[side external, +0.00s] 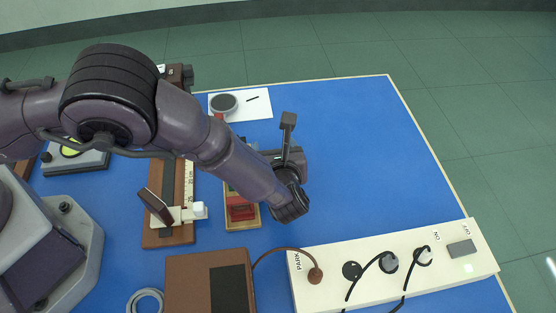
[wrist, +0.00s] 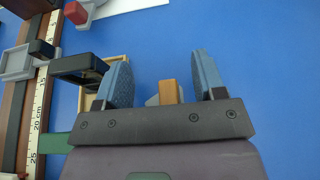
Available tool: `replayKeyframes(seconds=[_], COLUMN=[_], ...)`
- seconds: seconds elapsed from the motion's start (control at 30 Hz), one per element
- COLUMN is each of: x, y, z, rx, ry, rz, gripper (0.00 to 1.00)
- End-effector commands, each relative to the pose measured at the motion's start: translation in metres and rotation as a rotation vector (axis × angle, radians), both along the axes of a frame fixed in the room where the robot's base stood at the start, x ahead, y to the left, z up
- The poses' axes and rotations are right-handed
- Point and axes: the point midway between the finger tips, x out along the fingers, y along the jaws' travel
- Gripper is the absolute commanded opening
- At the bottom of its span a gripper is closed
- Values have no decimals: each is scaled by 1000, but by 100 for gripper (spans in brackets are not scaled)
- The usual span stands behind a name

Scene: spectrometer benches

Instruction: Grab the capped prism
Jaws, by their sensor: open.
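In the wrist view, my gripper (wrist: 158,62) is open, with its two blue fingers spread apart. A small orange-brown block (wrist: 170,91) with a pale grey sloped piece (wrist: 152,100) beside it shows between the fingers. It may be the capped prism, but its lower part is hidden behind the gripper body and I cannot be sure. It appears apart from both fingers. In the side external view, my arm covers the fingers and the area around them, so no prism shows clearly there.
A wooden tray (side external: 257,217) with red and green pieces lies beside my arm. A ruled rail (side external: 172,234) with a tilted dark plate (side external: 154,206) stands left. A white switch panel (side external: 331,265) with cables lies at the front right. The blue tabletop (side external: 360,160) is clear to the right.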

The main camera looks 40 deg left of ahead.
Motion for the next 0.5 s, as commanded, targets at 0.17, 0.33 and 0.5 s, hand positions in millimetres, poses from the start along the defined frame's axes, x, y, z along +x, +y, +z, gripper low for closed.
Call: replayKeyframes(seconds=[0.17, 0.33, 0.5], x=[0, 0, 0], y=[0, -1, -1], z=[0, 0, 1], rx=[0, 0, 0], ry=[0, 0, -1], rz=[-1, -1, -1], gripper=[61, 22, 10])
